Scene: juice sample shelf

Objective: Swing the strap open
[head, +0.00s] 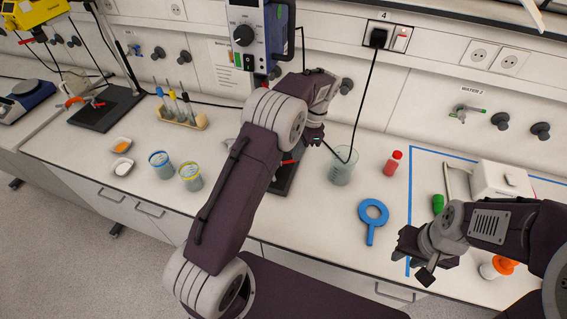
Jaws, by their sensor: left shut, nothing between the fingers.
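I cannot make out a strap in the head view; my left arm covers part of the bench. My left gripper (314,136) is shut and empty, above the back of the bench, just left of a glass beaker (341,174) that has a black cable dipping into it. A dark stand base (284,181) with a red-tipped part is partly hidden behind my left arm.
A blue device with a dial (245,36) hangs above the left forearm. A red-capped bottle (393,162) stands right of the beaker. A blue tape outline (411,185) holds a white box (500,181). Two beakers (160,164) and a tube rack (182,118) stand at left.

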